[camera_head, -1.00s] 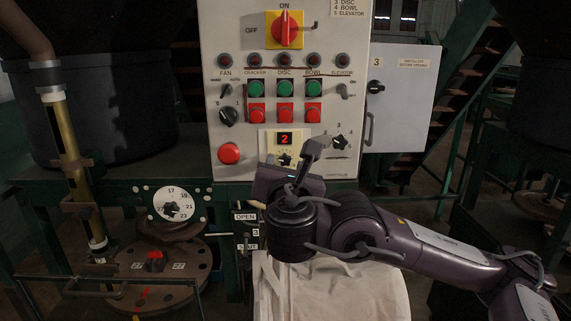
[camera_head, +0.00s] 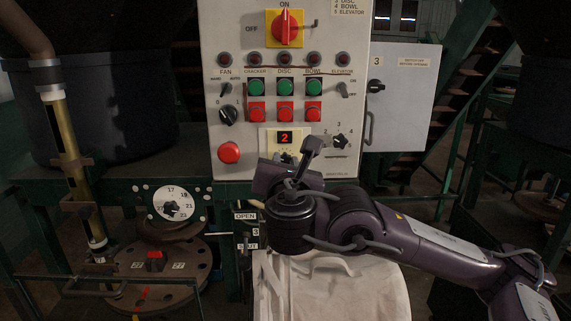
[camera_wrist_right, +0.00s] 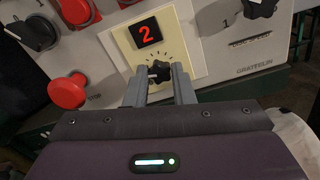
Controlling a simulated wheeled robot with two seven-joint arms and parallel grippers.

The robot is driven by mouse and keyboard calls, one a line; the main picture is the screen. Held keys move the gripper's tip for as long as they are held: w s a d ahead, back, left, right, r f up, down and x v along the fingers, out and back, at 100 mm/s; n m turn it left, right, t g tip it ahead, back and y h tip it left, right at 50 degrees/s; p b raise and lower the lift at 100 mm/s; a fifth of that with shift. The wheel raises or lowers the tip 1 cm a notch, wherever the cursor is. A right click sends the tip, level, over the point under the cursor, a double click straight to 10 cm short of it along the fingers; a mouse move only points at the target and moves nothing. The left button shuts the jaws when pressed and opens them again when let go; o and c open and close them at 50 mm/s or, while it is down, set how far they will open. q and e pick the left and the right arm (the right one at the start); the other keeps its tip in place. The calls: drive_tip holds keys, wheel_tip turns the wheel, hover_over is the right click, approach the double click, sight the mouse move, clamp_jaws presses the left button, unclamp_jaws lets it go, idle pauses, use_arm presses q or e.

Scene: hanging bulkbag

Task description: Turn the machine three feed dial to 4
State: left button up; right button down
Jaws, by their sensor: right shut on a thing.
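The display also shows in the head view (camera_head: 285,138), where my gripper partly hides the knob (camera_head: 287,157). My right gripper (camera_wrist_right: 160,75) has one finger on each side of the knob and is shut on it. The knob's pointer direction is hard to tell. My left gripper is in neither current view.
A red button (camera_wrist_right: 68,91) sits left of the plate. A second black knob (camera_head: 339,142) with a numbered scale sits to the right. Green and red buttons, a red-yellow switch (camera_head: 285,29) and a grey box (camera_head: 405,85) are nearby. A pale bag (camera_head: 330,290) hangs below my right arm.

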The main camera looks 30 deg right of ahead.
drive_tip(key=shift+f, duration=0.1)
drive_tip(key=m+b, duration=0.6)
drive_tip(key=m, duration=0.5)
drive_tip(key=shift+b, duration=0.35)
drive_tip(key=shift+m, duration=0.5)
drive_tip(key=c, duration=1.2)
unclamp_jaws()
drive_tip(key=shift+c, duration=0.2)
drive_tip(key=shift+s, duration=0.1)
drive_tip(key=v, duration=0.7)
drive_tip(key=shift+s+a, duration=0.2)
drive_tip(key=shift+s, duration=0.15)
